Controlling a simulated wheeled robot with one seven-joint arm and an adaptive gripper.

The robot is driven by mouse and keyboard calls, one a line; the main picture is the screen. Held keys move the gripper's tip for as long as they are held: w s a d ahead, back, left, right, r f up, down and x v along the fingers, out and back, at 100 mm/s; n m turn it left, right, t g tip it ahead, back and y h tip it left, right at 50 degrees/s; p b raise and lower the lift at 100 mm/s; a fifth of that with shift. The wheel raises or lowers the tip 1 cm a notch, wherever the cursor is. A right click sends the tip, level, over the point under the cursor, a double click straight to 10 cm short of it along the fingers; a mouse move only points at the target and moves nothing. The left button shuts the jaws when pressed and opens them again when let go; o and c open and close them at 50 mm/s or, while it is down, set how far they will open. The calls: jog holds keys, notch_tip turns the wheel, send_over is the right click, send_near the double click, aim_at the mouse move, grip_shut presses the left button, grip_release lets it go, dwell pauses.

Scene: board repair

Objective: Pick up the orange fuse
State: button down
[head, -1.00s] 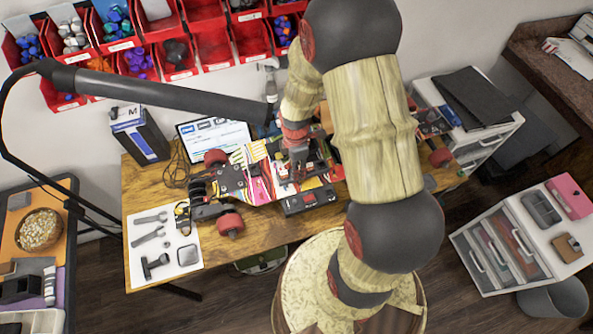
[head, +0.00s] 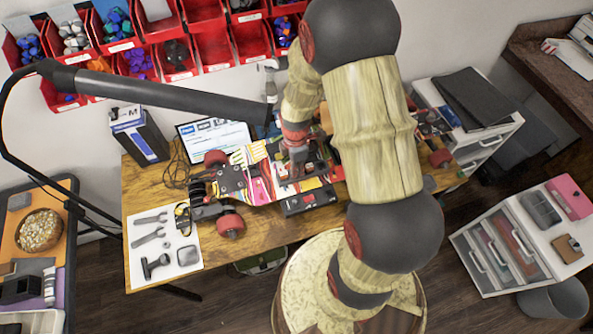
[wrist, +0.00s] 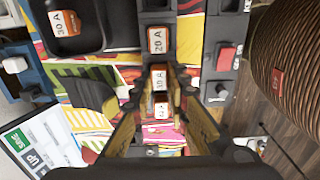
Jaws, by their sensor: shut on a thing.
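Orange fuses with white labels sit in a dark holder strip in the wrist view. One marked 20 A (wrist: 157,40) is beyond my fingertips. A second orange fuse (wrist: 158,77) lies between the tips of my gripper (wrist: 160,92), which is shut on it. Another orange-and-white labelled piece (wrist: 161,108) shows nearer, between the fingers. A loose orange 30 A fuse (wrist: 65,22) lies in a black tray at upper left. In the head view my gripper (head: 297,157) is over the colourful skateboard (head: 262,187); the fuses are too small to tell there.
A red switch (wrist: 226,59) stands right of the fuse strip. A laptop (head: 213,133) is behind the board on the wooden table (head: 270,228). A white mat (head: 142,222) with tools lies at left. Red bins (head: 212,50) hang on the wall.

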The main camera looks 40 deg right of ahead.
jog(key=shift+r, duration=0.5)
notch_tip(320, 180, up, 2)
jog(key=shift+w+r, duration=0.1)
jog(key=shift+r, duration=0.05)
jog(key=s+a+r+p, duration=0.1)
jog(key=s+a+r, duration=0.1)
jog(key=s+r, duration=0.3)
jog(key=s+a+r+p, duration=0.1)
jog(key=s+r, duration=0.3)
jog(key=s, duration=0.4)
jog(key=shift+s+a+r, duration=0.2)
jog(key=shift+a+r, duration=0.2)
jog(key=shift+a, duration=0.5)
